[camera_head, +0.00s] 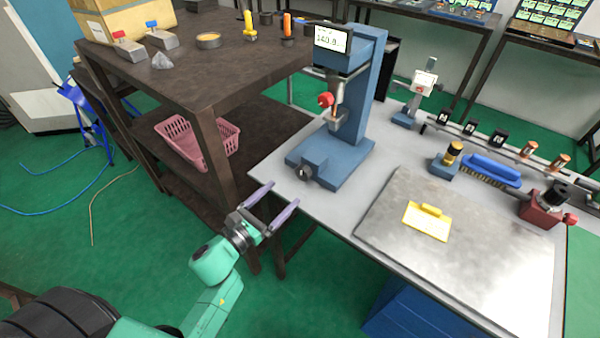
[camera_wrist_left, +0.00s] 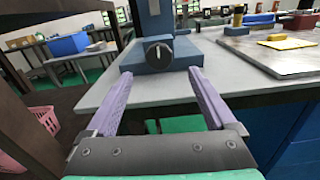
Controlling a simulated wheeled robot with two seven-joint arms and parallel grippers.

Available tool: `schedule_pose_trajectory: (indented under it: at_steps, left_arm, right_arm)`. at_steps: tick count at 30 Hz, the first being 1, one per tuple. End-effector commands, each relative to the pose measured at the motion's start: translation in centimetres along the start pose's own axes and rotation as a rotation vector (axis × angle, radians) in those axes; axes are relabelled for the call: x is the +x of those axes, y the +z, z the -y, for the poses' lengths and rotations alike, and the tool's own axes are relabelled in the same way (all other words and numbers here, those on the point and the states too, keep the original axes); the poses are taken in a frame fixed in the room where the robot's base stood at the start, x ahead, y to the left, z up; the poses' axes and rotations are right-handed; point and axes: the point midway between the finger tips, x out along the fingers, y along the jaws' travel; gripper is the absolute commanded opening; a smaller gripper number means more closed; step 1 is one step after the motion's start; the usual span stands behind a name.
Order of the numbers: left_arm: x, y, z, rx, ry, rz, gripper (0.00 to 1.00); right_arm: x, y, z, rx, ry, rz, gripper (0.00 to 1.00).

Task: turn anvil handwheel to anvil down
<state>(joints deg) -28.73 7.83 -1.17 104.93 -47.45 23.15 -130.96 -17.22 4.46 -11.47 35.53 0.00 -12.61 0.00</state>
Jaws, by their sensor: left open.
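The blue bench tester (camera_head: 365,90) stands on the left end of the grey table, with a lit display at its top. The anvil handwheel is the dark round knob (camera_head: 305,173) low on the front of its base. In the left wrist view the handwheel (camera_wrist_left: 159,54) faces me, with a pale mark pointing about straight up. My left gripper (camera_head: 285,193) is open and empty, its two purple fingers pointing at the handwheel. In the left wrist view the gripper (camera_wrist_left: 161,74) has its fingertips either side of the handwheel, apart from it and short of it. My right gripper is not in view.
A dark shelf unit (camera_head: 220,115) with a pink basket (camera_head: 190,140) stands close left of the tester. The table's front edge lies below my fingers.

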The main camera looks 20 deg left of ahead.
Motion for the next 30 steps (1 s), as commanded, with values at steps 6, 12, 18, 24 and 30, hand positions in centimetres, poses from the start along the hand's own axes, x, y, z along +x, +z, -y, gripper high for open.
schedule_pose_trajectory:
  at_steps: [6, 12, 18, 24, 30]
  left_arm:
    - [5.6, 0.4, -0.1, -0.002, 0.001, 0.002, 0.89]
    - [7.8, 0.0, 0.0, -0.002, 0.001, -0.002, 0.89]
    - [7.8, -0.1, 0.0, -0.003, 0.001, -0.003, 0.89]
    - [7.8, -0.1, 0.0, -0.003, 0.001, -0.002, 0.24]
    - [7.8, -0.1, 0.0, -0.006, 0.0, -0.002, 0.03]
  right_arm:
    - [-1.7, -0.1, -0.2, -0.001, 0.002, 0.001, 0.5]
    - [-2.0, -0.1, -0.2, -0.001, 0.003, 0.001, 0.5]
    - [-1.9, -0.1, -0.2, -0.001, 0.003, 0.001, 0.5]
    - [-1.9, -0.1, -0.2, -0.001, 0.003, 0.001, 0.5]
    - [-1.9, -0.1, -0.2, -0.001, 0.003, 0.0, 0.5]
